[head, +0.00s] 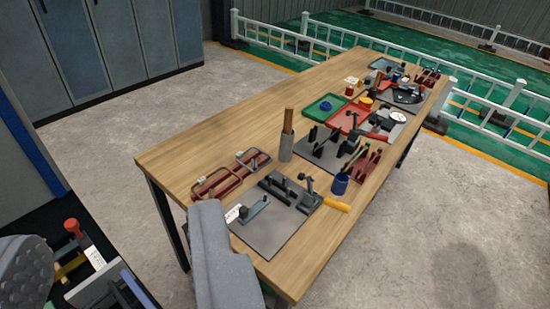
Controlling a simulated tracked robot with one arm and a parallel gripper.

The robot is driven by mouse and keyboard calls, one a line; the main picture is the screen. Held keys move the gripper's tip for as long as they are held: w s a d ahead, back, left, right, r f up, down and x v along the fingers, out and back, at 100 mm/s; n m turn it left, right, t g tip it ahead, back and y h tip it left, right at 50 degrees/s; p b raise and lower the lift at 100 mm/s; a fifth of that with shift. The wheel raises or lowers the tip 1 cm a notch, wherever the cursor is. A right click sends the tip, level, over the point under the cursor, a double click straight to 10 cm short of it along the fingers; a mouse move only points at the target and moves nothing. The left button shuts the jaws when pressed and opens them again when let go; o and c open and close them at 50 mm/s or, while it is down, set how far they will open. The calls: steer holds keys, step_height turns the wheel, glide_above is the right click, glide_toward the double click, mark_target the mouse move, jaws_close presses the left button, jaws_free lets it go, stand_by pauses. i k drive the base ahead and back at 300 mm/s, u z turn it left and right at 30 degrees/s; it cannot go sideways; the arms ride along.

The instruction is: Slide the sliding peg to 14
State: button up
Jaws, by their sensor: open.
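My gripper (118,238) shows at the lower left as two grey jaws, wide apart, with nothing between them. The right jaw overlaps the near corner of the wooden table in the picture. I cannot tell which piece is the sliding peg. A red-knobbed part (72,226) stands beside a small white label on a dark fixture at the lower left, seen between the jaws. On the table, a grey plate (268,243) carries a grey slide-like piece (254,208) beside a white marked label (233,214). No number is readable.
The wooden table (215,130) holds red clamps (228,178), a grey holder with a wooden handle (287,135), a blue cup (340,183), a yellow-handled tool (336,205) and red and green trays. Grey cabinets (120,45) stand behind. White railings (330,45) run beyond. Floor is clear at right.

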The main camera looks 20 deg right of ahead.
mark_target(246, 215)
steer(key=z, duration=0.35)
steer(key=k, duration=1)
steer(key=z, duration=0.3)
steer(key=i, duration=1.75)
steer(key=u, duration=0.6)
